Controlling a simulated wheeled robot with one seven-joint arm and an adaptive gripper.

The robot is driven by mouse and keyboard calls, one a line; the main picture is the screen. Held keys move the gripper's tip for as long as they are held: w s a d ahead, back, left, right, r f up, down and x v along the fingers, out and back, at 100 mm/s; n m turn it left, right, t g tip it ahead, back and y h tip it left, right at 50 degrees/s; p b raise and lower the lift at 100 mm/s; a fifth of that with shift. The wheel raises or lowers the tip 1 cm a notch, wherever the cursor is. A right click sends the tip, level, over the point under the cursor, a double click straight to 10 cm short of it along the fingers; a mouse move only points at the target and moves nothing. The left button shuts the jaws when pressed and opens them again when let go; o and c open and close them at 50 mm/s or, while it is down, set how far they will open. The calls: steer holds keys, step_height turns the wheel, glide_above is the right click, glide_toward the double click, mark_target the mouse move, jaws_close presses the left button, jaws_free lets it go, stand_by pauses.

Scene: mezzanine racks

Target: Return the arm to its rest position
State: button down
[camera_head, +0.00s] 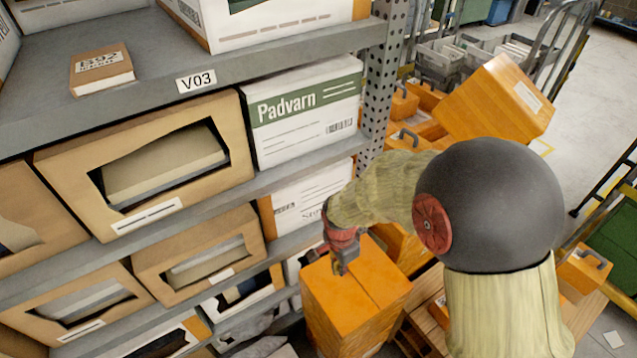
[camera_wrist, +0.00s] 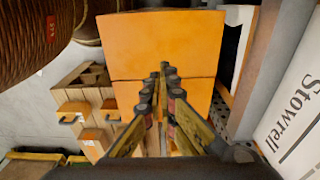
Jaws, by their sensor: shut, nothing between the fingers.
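My arm reaches from the right of the head view toward the rack, bent at a dark round joint. My gripper (camera_head: 338,268) points down over an orange box (camera_head: 358,300) beside the rack. In the wrist view my gripper (camera_wrist: 163,72) has its fingertips close together, with nothing between them. The orange box (camera_wrist: 160,45) fills the upper middle there, beyond the fingertips. I cannot tell how large the gap to the box is.
The grey rack shelf (camera_head: 130,70) at left holds cardboard boxes and a white Padvarn box (camera_head: 305,112). A perforated post (camera_head: 382,90) stands near my forearm. More orange boxes (camera_head: 497,98) are stacked behind my arm. Open floor (camera_head: 590,110) lies at the upper right.

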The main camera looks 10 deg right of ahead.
steer(key=s+d+r+n+t, duration=0.1)
steer(key=s+r+n, duration=0.3)
steer(key=r, duration=0.5)
steer(key=s+d+r+n+t, duration=0.1)
steer(key=s+r+n, duration=0.4)
steer(key=r, duration=0.5)
steer(key=s+d+r+n+t, duration=0.2)
steer(key=s+r+n+t, duration=0.1)
steer(key=r, duration=0.7)
steer(key=shift+s+n+y, duration=0.4)
steer(key=shift+s+n, duration=0.3)
steer(key=shift+s, duration=0.55)
